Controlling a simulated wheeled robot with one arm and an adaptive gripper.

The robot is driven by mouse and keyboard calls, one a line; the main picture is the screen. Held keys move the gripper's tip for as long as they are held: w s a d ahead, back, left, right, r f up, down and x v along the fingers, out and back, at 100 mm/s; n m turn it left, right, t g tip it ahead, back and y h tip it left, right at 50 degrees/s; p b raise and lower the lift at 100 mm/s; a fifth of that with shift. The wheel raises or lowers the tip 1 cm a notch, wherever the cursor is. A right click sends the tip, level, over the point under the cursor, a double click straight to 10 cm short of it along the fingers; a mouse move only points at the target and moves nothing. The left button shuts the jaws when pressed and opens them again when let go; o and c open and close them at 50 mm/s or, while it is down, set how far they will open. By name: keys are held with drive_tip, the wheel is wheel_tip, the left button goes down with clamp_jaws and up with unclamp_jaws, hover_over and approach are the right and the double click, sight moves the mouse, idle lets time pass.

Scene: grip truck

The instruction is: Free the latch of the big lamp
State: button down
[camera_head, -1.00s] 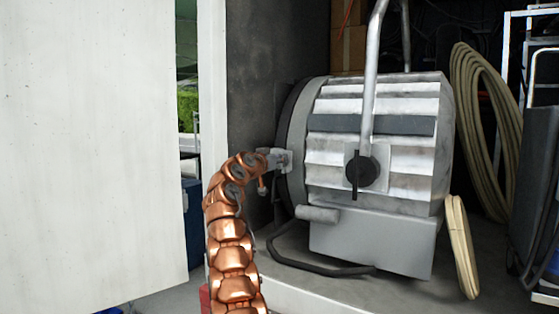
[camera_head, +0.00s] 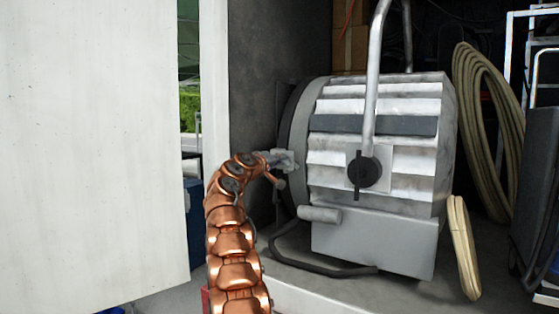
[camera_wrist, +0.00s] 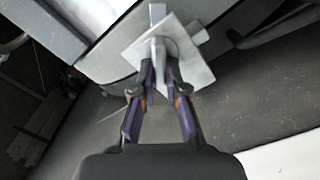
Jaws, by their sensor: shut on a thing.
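The big lamp (camera_head: 372,150) is a large ribbed silver drum with a grey box base, standing on the truck floor. Its latch (camera_head: 287,160) is a small light-grey metal piece at the left front rim. In the wrist view the latch (camera_wrist: 190,72) shows as a tilted square plate with a narrow lever down its middle. My gripper (camera_wrist: 160,70) is shut on the lever, one finger on each side. In the head view my copper arm reaches up from below to the latch, and the wrist partly hides the fingers.
A silver yoke (camera_head: 371,85) with a black knob rises over the lamp. A black curved stand bar (camera_head: 320,266) lies below it. A white door panel (camera_head: 90,150) fills the left. Coiled cable (camera_head: 487,120) hangs at the right. Open space lies left of the lamp.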

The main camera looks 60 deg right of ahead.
drive_tip(key=shift+f+n+p, duration=0.15)
drive_tip(key=shift+n+p, duration=0.3)
drive_tip(key=shift+n, duration=1.3)
drive_tip(key=shift+f+n+p, duration=0.1)
drive_tip(key=shift+n+p, duration=0.35)
drive_tip(key=shift+n, duration=1.3)
drive_tip(key=c, duration=1.4)
unclamp_jaws()
drive_tip(key=shift+d+f, duration=0.1)
drive_tip(key=shift+d, duration=0.05)
drive_tip(key=shift+o, duration=1)
drive_tip(key=shift+w, duration=0.1)
drive_tip(key=shift+a, duration=0.2)
